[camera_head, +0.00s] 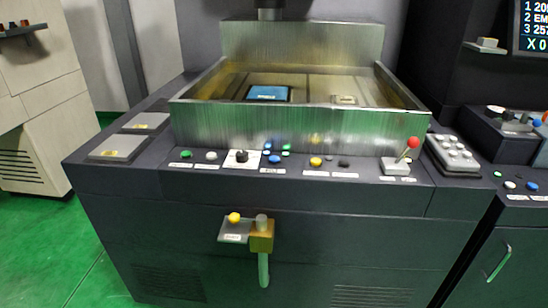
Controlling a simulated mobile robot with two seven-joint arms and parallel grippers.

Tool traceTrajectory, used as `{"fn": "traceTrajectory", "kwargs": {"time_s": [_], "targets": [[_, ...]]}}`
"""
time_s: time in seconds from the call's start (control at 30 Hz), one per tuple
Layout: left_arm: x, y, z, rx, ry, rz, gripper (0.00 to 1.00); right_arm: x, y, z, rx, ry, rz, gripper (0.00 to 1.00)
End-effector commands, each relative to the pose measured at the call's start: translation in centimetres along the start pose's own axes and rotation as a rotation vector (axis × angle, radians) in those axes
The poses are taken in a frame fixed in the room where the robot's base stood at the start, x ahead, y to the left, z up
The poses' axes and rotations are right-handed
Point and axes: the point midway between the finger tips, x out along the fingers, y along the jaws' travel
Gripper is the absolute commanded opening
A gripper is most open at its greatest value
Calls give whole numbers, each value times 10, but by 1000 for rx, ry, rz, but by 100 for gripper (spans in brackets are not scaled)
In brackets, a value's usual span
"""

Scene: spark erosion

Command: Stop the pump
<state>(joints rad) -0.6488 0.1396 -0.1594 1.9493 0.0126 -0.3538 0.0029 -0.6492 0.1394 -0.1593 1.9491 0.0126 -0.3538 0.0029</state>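Neither of my grippers shows in the head view. No part is clearly marked as the pump, and the control labels are too small to read. A red-ball lever (412,143) leans right on a pale base. On the front panel are a yellow knob (234,217) and a brass valve (262,236) with a green handle hanging down.
A metal tank (300,125) with a blue-topped block (268,93) inside stands behind the ledge. A grey keypad (453,155) sits at the right, beside a second dark console with a handle (499,263). Green floor (60,250) is free at the left.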

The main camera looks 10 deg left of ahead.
Motion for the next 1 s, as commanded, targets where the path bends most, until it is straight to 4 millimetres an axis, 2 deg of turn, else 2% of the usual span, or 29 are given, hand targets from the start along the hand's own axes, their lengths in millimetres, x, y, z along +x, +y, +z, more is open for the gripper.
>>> {"fn": "traceTrajectory", "kwargs": {"time_s": [0.03,0.13,1.0], "targets": [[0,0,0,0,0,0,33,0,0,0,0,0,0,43],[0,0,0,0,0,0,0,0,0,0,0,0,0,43],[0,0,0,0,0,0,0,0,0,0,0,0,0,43]]}}
